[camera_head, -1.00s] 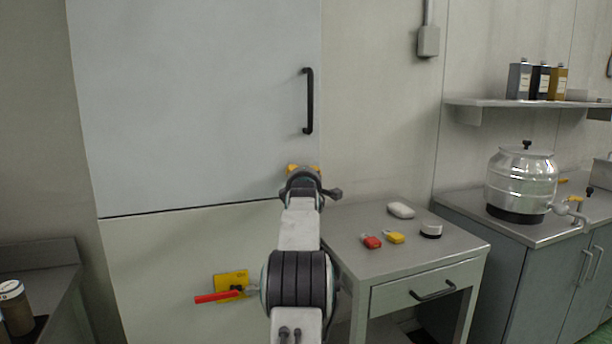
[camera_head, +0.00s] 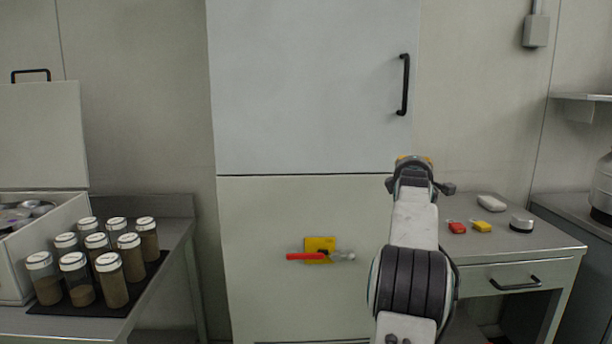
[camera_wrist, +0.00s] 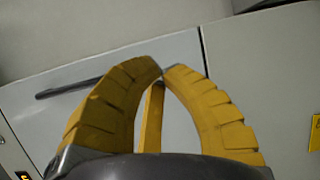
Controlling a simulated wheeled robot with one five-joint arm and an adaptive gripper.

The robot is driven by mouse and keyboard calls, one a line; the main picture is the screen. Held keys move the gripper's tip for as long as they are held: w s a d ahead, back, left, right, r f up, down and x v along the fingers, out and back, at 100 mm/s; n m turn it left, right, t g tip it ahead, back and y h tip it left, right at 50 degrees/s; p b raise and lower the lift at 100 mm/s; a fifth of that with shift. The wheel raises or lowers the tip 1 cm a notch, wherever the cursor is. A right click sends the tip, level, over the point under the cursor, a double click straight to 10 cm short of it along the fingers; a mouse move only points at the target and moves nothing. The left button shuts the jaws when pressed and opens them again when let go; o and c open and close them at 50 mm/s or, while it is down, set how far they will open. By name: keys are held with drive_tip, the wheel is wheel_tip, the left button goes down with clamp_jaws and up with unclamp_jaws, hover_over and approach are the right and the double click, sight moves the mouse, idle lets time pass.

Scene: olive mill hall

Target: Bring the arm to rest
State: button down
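My arm reaches up and forward in the head view, in front of the tall pale cabinet. My gripper (camera_head: 414,159) is mostly hidden behind my own wrist there, with only a bit of yellow showing. In the wrist view my gripper (camera_wrist: 162,69) has its yellow fingers bent inward with the tips meeting. I see nothing held between them. A third yellow strip, likely another finger, shows behind them. The cabinet's upper door (camera_head: 310,90) is closed, with a black handle (camera_head: 404,85); a dark bar also shows behind the fingers in the wrist view.
A red lever (camera_head: 305,257) lies level on a yellow plate (camera_head: 320,243). At right, a small table (camera_head: 515,245) bears red and yellow tags, a white object and a round puck. At left, several capped jars (camera_head: 98,255) stand on a dark mat beside an open-lidded box (camera_head: 45,135).

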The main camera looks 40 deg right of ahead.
drive_tip(key=w+a+r+m+t+y+p, duration=0.1)
drive_tip(key=w+a+y+p, duration=0.25)
drive_tip(key=a, duration=0.55)
drive_tip(key=w+a+y+p, duration=0.2)
drive_tip(key=w+a, duration=0.2)
drive_tip(key=a, duration=0.5)
drive_tip(key=s+a+f+m+y+p, duration=0.15)
drive_tip(key=a+y+p, duration=0.25)
drive_tip(key=a, duration=1.2)
drive_tip(key=s+a+f+m+g+y+p, duration=0.1)
drive_tip(key=s+a+y+p, duration=0.1)
drive_tip(key=s+a, duration=0.35)
drive_tip(key=s+a+f+m+g+y+p, duration=0.1)
drive_tip(key=s+a+f+g+y+p, duration=0.15)
drive_tip(key=a, duration=0.65)
drive_tip(key=s+a+f+m+g+p, duration=0.1)
drive_tip(key=s+a+f+p, duration=0.1)
drive_tip(key=s+a, duration=0.3)
drive_tip(key=s+a+f+g+y+p, duration=0.1)
drive_tip(key=s+a+f+g+p, duration=0.1)
drive_tip(key=s+a, duration=0.4)
drive_tip(key=s+f, duration=0.1)
drive_tip(key=s, duration=0.4)
drive_tip(key=shift+s+a+m+p, duration=0.2)
drive_tip(key=shift+s+m+p, duration=0.15)
drive_tip(key=shift+s+p, duration=0.05)
